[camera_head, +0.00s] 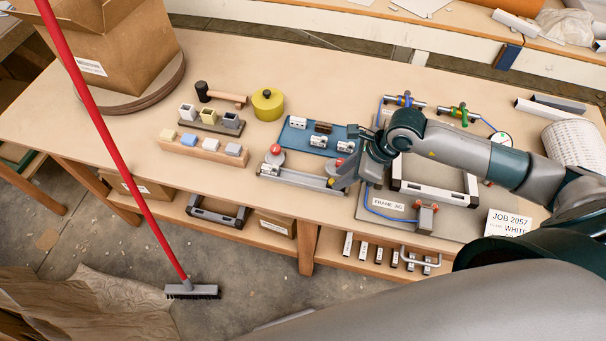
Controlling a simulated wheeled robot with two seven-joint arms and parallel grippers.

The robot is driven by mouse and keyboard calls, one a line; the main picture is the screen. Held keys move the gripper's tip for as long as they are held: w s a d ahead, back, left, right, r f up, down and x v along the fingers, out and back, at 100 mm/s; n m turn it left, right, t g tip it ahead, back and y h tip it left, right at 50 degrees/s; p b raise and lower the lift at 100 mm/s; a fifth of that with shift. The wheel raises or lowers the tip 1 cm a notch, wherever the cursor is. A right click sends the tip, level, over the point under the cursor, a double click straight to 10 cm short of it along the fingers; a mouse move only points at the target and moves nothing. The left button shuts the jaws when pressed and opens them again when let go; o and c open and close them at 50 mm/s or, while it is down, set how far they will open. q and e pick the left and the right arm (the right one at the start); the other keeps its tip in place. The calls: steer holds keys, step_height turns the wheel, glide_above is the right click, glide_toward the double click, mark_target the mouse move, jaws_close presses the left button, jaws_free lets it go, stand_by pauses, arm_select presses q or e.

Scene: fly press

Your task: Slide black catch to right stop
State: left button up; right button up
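A grey slide rail (302,178) lies near the front edge of the bench. A metal block (270,168) and a red-topped knob (275,149) are at its left end. My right gripper (337,184) points down and left at the rail's right end, and its fingers cover that part. I cannot make out the black catch for certain; it may be hidden behind the fingers. I cannot tell whether the fingers touch anything or how far apart they are. My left gripper is not in view.
A blue tray (293,137) with small blocks lies behind the rail. Block holders, a mallet (222,95) and a yellow pot (267,104) stand left. The bench's front left is clear.

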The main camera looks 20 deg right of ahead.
steer(key=shift+r+p, duration=1.15)
steer(key=shift+r, duration=1.35)
